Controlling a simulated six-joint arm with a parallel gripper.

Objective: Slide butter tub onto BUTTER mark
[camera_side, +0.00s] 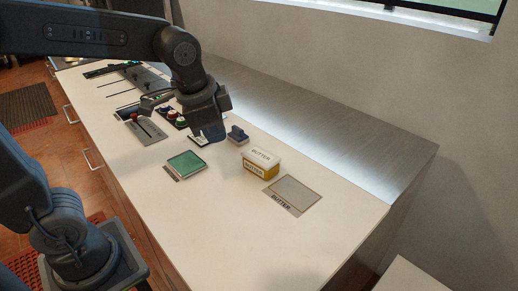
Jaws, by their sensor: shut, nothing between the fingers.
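The butter tub (260,162) is a small yellow box with a white lid, and both lid and side read BUTTER. It stands upright on the white counter. The BUTTER mark (295,192) is a grey rectangle with a lettered strip at its lower left edge. The tub is just up and left of the mark, close to its upper left corner; whether it overlaps the edge is hard to tell. My gripper (212,136) is shut and empty, pointing down to the left of the tub and apart from it.
A green pad (186,163) lies on the counter left of the tub. A lever panel (147,132) and coloured knobs (163,112) are further left. The counter's front right (240,230) is clear.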

